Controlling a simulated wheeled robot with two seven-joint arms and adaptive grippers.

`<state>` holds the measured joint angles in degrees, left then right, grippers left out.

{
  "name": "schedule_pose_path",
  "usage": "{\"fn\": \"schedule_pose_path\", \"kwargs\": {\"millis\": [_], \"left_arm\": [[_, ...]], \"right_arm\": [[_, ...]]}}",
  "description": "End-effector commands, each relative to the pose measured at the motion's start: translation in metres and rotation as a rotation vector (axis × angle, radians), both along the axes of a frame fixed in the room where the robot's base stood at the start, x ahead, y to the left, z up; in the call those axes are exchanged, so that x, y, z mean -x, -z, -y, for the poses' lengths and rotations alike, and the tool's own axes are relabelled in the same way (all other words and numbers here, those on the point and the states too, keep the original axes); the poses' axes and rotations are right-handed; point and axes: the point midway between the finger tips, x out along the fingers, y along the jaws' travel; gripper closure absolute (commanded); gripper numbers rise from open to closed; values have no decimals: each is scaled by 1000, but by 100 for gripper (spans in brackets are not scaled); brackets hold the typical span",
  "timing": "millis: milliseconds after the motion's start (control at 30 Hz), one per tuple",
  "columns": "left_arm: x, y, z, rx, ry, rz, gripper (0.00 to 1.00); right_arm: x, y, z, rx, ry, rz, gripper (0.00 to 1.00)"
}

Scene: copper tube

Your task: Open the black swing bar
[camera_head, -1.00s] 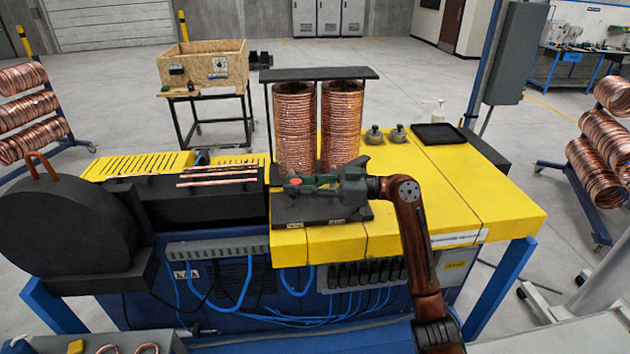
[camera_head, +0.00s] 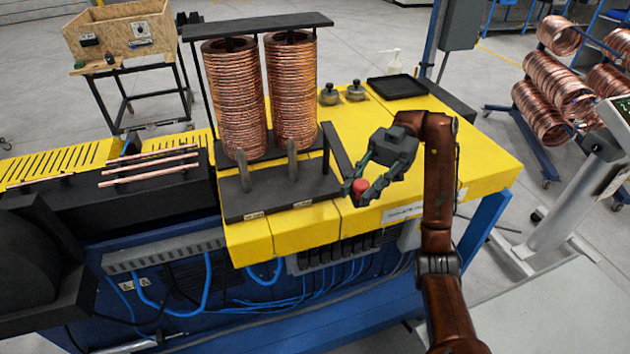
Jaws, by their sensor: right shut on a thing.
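The black swing bar (camera_head: 337,152) stands out from the right side of the black coil stand (camera_head: 285,203), angled toward the front right, clear of the front of the two copper coils (camera_head: 236,100). A red knob (camera_head: 360,186) is at its near end. My right gripper (camera_head: 361,193) is shut on the red knob, with one finger on each side, above the yellow table top. The fingers partly cover the knob and the bar's end. My left gripper is not in view.
Two dark metal knobs (camera_head: 329,94) and a black tray (camera_head: 397,87) sit on the yellow table top (camera_head: 455,165) behind my right gripper. Thin copper tubes (camera_head: 150,165) lie on the black machine at the left.

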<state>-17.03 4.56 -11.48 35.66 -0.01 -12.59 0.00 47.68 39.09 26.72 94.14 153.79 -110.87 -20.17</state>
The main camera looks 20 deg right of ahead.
Motion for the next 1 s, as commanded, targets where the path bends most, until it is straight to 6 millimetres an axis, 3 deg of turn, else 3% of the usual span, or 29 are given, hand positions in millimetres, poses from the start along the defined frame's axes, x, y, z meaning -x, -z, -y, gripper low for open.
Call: {"fn": "schedule_pose_path", "kwargs": {"millis": [300,767,800,1000], "left_arm": [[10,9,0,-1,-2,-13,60],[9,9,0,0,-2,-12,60],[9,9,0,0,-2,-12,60],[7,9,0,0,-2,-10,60]], "right_arm": [[7,1,23,-1,-95,-3,100],[9,-1,27,-1,-102,-3,100],[9,-1,27,-1,-101,-3,77],[9,-1,27,-2,-100,-3,63]]}}
